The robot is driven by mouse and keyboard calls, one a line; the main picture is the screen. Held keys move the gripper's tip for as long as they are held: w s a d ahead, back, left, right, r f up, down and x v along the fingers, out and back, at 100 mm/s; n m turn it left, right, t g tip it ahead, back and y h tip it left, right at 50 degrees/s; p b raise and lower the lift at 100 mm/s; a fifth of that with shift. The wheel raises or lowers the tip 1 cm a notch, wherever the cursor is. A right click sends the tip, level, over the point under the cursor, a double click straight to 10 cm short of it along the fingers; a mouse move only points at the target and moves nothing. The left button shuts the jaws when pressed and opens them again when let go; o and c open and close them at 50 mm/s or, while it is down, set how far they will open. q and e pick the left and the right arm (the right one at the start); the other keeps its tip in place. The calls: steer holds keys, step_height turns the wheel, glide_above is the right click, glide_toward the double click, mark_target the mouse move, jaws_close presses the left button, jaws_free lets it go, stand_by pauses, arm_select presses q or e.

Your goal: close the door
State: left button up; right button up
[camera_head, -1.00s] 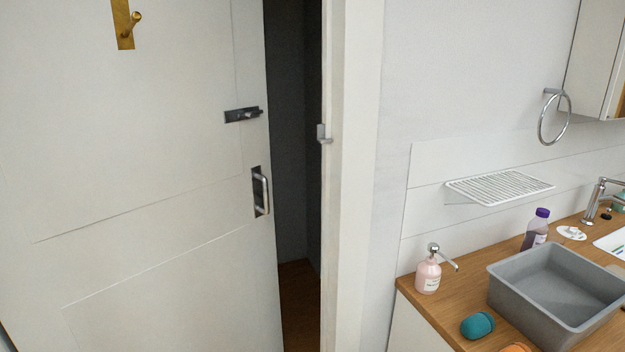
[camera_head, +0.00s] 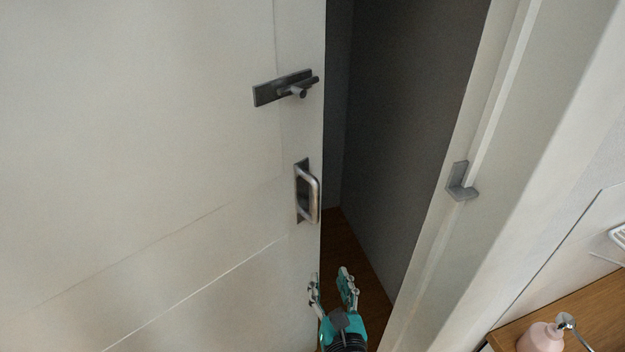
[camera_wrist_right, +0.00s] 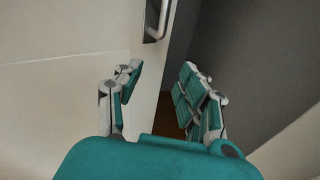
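The white door (camera_head: 150,170) stands ajar on the left in the head view, with a dark gap between it and the frame (camera_head: 440,270). It bears a silver pull handle (camera_head: 308,192) and a dark sliding bolt (camera_head: 285,88) above. A metal catch (camera_head: 461,182) sits on the frame. My right gripper (camera_head: 332,276) is open and empty below the handle, by the door's free edge. In the right wrist view its fingers (camera_wrist_right: 158,85) are spread, with the handle (camera_wrist_right: 157,18) above them, apart from it. My left gripper is not in view.
Behind the gap are a dark wall (camera_head: 400,110) and a brown wooden floor (camera_head: 350,245). At the lower right a wooden counter (camera_head: 600,312) holds a pink soap bottle (camera_head: 540,338). A white rack (camera_head: 619,238) shows at the right edge.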

step_height(320, 180, up, 6)
steer(key=n+t, duration=0.1)
steer(key=p, duration=0.2)
glide_toward(317, 204)
steer(key=shift+n, duration=0.3)
steer(key=w, duration=0.2)
steer(key=w+a, duration=0.1)
steer(key=w, duration=0.1)
steer(key=shift+w, duration=0.2)
steer(key=w, duration=0.5)
steer(key=shift+w+a, duration=0.15)
steer(key=shift+a, duration=0.2)
steer(key=shift+w+a+f, duration=0.1)
steer(key=shift+w, duration=0.4)
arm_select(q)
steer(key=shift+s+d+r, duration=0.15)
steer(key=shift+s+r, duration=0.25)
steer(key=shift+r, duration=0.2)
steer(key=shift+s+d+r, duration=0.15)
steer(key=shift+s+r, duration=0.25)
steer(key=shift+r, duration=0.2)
arm_select(e)
jaws_close()
